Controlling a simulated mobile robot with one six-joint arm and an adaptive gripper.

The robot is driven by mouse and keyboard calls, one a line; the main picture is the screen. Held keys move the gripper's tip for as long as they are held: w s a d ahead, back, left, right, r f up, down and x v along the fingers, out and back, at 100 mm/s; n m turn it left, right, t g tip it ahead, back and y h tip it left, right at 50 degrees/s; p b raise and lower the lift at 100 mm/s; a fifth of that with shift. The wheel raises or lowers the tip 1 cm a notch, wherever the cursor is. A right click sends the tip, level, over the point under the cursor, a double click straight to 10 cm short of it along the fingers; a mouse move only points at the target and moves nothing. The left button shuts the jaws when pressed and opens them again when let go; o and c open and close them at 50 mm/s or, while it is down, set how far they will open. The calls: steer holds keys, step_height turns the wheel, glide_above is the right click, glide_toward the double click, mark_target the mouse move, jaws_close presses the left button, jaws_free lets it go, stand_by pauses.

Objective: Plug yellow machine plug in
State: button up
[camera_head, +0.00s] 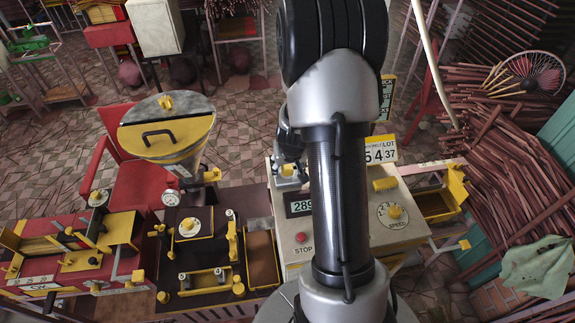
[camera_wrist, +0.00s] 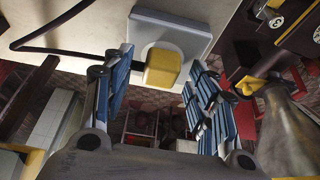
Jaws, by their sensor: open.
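In the wrist view, the yellow plug (camera_wrist: 163,68) sits against the round recess of a white square socket (camera_wrist: 150,27). A black cable (camera_wrist: 62,50) runs from it to the left. Whether its pins are fully seated cannot be seen. My gripper (camera_wrist: 158,70) is open, with one blue-padded finger on each side of the plug. Gaps show between the fingers and the plug. In the head view, my gripper (camera_head: 289,172) is at the left edge of the cream machine (camera_head: 340,235), partly hidden by my arm.
The cream machine has a red stop button (camera_head: 301,238) and a speed dial (camera_head: 394,212). A dark machine with a yellow-topped hopper (camera_head: 166,130) stands to the left, beside a red machine (camera_head: 75,250). Bundles of incense sticks (camera_head: 505,135) fill the right side.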

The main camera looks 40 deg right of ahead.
steer(key=v, duration=1.2)
stand_by(0.5)
steer(key=s+a+r+n+y+b, duration=0.1)
steer(key=s+a+n+b, duration=0.1)
steer(key=a+b, duration=0.35)
steer(key=s+a+r+n+b, duration=0.1)
steer(key=s+a+b, duration=0.1)
steer(key=a, duration=0.7)
steer(key=s+a+f+n+y+b, duration=0.1)
steer(key=s+a+f+n+b, duration=0.1)
steer(key=s+a+b, duration=0.5)
steer(key=s+a+n, duration=0.1)
steer(key=s+a, duration=0.1)
steer(key=s, duration=0.3)
steer(key=shift+a+t, duration=0.4)
steer(key=shift+f, duration=0.1)
steer(key=shift+c, duration=0.4)
